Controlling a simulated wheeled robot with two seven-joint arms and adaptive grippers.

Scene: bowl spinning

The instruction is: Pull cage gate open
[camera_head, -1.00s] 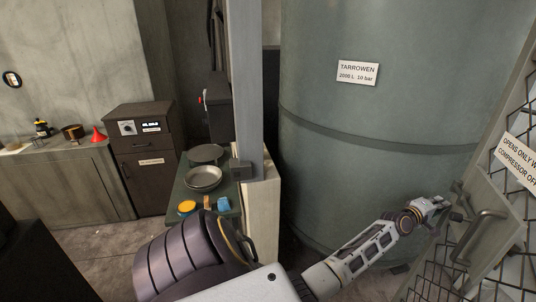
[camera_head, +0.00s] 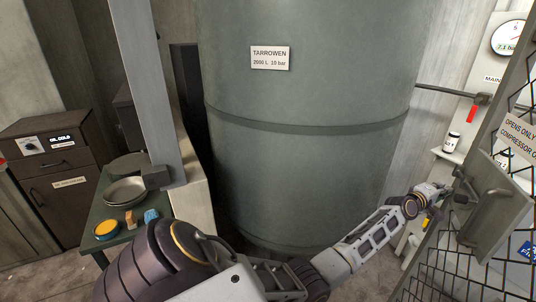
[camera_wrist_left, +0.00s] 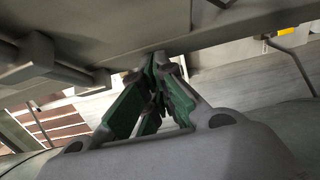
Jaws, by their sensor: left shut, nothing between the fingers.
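The cage gate (camera_head: 440,262) is a dark mesh panel at the right of the head view, with a grey plate (camera_head: 507,237) and a bar handle (camera_head: 487,212) on it. A sign (camera_head: 519,136) hangs on its mesh. My left gripper (camera_head: 452,187) is at the gate's near-side edge, just left of and above the handle; whether it touches the gate is unclear. In the left wrist view its green-padded fingers (camera_wrist_left: 155,68) come together at the tips with nothing between them, close under a grey surface. My right gripper is not in view.
A large green tank (camera_head: 305,150) stands in the middle. Beyond the gate's edge show a gauge (camera_head: 510,37), a pipe with a red-handled valve (camera_head: 472,113) and a white jar (camera_head: 451,142) on a shelf. A bench with bowls (camera_head: 126,191) is at left, beside a grey post (camera_head: 153,90).

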